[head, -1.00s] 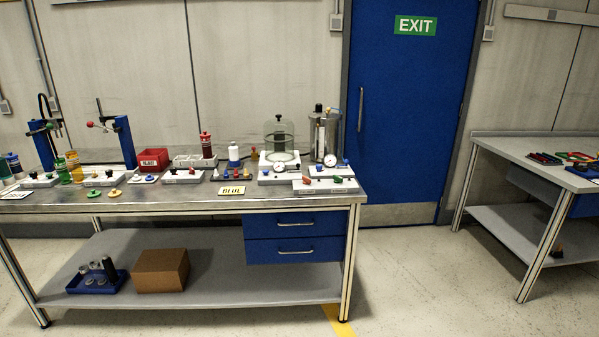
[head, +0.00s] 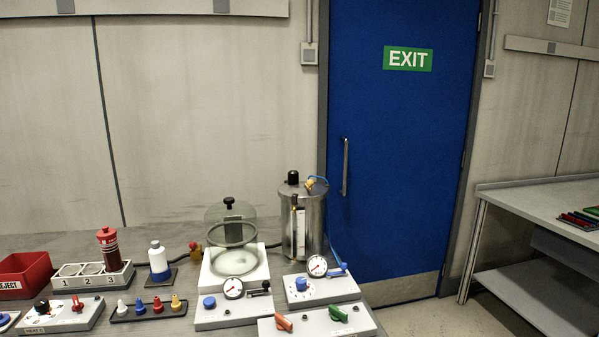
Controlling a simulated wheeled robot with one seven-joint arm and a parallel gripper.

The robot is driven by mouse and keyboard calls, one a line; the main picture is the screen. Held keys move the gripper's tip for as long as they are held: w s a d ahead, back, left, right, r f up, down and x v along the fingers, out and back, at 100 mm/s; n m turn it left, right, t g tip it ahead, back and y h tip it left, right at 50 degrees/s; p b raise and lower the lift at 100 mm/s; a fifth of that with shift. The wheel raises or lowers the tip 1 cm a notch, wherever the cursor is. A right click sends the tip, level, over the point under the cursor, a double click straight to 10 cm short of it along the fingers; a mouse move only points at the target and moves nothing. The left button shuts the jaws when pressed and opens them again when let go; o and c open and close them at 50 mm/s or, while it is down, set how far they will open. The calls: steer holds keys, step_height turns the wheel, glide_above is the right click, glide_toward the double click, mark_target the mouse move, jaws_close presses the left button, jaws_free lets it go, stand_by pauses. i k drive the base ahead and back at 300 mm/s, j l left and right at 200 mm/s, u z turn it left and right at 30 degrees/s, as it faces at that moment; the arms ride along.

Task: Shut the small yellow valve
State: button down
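A steel drum (head: 303,228) stands upright at the back right of the bench. On its lid sits a small yellow fitting (head: 309,184), with a blue tube beside it; this looks like the small yellow valve, but its handle position is too small to tell. A black knob (head: 292,177) is also on the lid. A second brass-yellow fitting with a red top (head: 195,249) stands left of the glass bell jar (head: 231,230). My gripper is not in view.
Control boxes with gauges (head: 318,266), a red-and-green-lever box (head: 350,326), a numbered rack (head: 72,281), a white bottle (head: 158,262) and a red bin (head: 22,275) occupy the bench. A blue door (head: 398,160) is behind. Floor shows between this bench and the right-hand bench (head: 555,212).

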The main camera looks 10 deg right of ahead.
mark_target(309, 182)
steer(key=i, duration=1.4)
steer(key=z, duration=0.45)
